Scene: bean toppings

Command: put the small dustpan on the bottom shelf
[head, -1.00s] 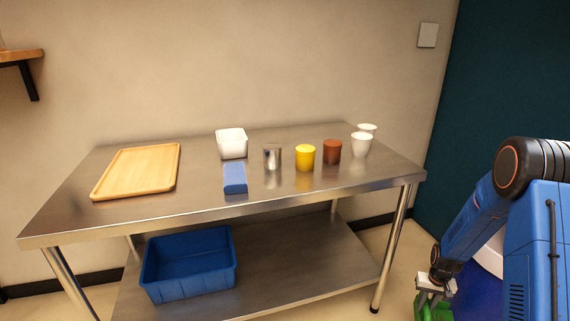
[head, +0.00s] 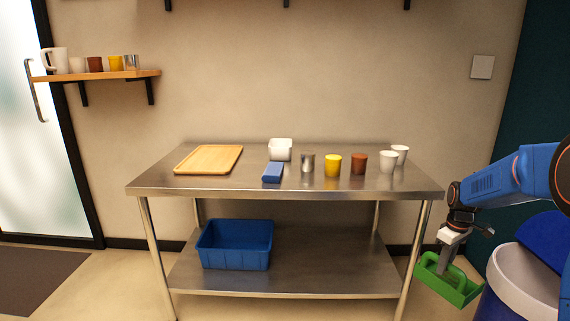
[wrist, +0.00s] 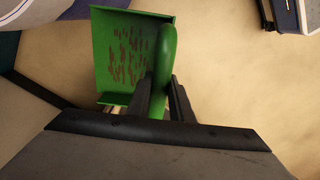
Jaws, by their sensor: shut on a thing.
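The small green dustpan (head: 447,281) hangs from my gripper (head: 449,250) at the right, beside the table's right front leg. The wrist view also shows the dustpan (wrist: 105,52), with several brown bits on its pan. There my gripper (wrist: 162,95) is shut on the dustpan's green handle. The bottom shelf (head: 320,268) is a bare metal sheet under the table, left of the dustpan. Its left part holds a blue bin (head: 236,246).
The steel table top (head: 230,188) holds a wooden tray (head: 208,159), a white container (head: 280,150), a blue block (head: 272,172) and several cups. A bin with a white rim (head: 525,275) stands right of the dustpan. The shelf's middle and right are clear.

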